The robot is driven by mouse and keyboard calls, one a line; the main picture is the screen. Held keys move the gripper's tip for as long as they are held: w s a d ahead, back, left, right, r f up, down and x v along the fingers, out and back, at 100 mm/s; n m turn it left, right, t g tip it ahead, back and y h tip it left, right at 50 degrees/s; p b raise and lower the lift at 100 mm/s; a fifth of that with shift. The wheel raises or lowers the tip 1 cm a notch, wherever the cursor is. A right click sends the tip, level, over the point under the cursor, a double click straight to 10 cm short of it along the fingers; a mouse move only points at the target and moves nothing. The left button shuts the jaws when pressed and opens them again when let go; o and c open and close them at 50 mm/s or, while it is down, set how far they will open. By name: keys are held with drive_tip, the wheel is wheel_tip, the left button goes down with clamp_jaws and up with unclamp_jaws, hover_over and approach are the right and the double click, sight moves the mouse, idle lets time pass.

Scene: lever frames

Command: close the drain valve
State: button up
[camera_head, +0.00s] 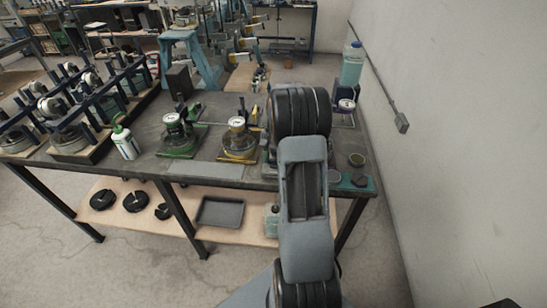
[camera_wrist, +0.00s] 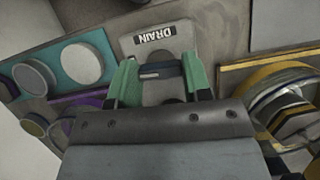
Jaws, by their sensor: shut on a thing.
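The drain valve's grey plate (camera_wrist: 185,38), with a white DRAIN label (camera_wrist: 154,36), is at the top middle of the wrist view. My gripper (camera_wrist: 160,74) has green fingers, one on each side of the valve's dark lever (camera_wrist: 168,71). It is shut on this lever, just below the label. The lower part of the valve is hidden behind my gripper's body. In the head view my arm covers the drain valve and the gripper, at the right part of the workbench. I cannot tell the lever's exact angle.
The workbench (camera_head: 215,170) also bears a green-based gauge device (camera_head: 180,150), a yellow-based one (camera_head: 240,145) and a green-and-white bottle (camera_head: 124,141). A clear bottle (camera_head: 352,66) stands at the back right, near the wall (camera_head: 445,130). Yellow-edged and teal-edged plates flank the valve in the wrist view.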

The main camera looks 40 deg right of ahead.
drive_tip(key=shift+w+n, duration=0.1)
drive_tip(key=shift+n, duration=0.4)
drive_tip(key=o, duration=0.9)
drive_tip(key=shift+r, duration=0.1)
drive_tip(key=v, duration=1.3)
drive_tip(key=shift+w+a+r, duration=0.1)
drive_tip(key=shift+w+r, duration=0.15)
drive_tip(key=shift+r, duration=0.05)
